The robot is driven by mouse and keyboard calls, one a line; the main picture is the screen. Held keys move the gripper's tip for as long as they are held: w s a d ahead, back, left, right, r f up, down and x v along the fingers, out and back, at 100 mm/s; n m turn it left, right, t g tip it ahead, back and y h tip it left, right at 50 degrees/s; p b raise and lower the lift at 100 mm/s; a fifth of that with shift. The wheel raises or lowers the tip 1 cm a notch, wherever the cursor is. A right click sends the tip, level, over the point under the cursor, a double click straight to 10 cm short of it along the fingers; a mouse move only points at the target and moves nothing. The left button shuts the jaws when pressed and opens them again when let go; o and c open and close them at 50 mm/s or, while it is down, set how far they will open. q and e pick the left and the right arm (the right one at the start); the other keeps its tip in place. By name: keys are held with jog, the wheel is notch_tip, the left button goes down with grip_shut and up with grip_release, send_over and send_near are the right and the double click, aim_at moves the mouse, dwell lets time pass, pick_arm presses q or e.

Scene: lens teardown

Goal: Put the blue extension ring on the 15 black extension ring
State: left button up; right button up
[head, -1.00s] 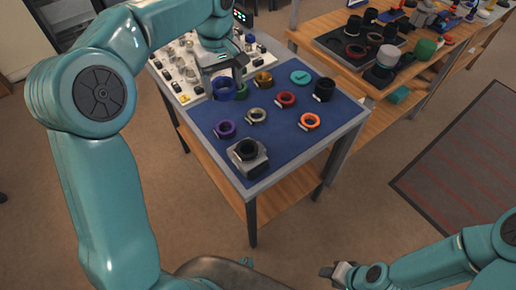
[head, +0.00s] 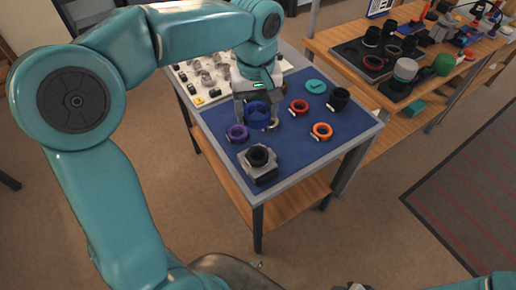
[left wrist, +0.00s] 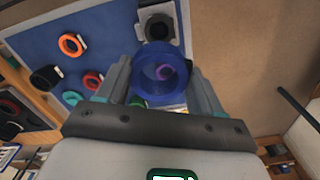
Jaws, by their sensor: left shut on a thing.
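The blue extension ring (head: 257,108) is between the fingers of my left gripper (head: 256,121), held above the blue mat. In the left wrist view the blue ring (left wrist: 150,91) fills the space between the two fingers, with a purple ring visible through its opening. A black ring (head: 258,155) sits on a grey block at the mat's near corner; it also shows in the left wrist view (left wrist: 157,27), beyond the blue ring and apart from it. I cannot read a number on it. Of my right gripper (head: 357,287), only a sliver shows at the bottom edge.
A purple ring (head: 237,133) lies just left of the left gripper. A white parts tray (head: 205,101) is behind. The mat's front right is clear.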

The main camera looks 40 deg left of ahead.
aim_at(257, 155)
pick_arm(q)
notch_tip(257, 155, down, 14)
jog(key=shift+r+b, duration=0.1)
jog(key=shift+b, duration=0.4)
jog(key=shift+s, duration=0.1)
jog(key=shift+f, duration=0.35)
jog(key=o, duration=1.1)
jog(key=shift+r, duration=0.1)
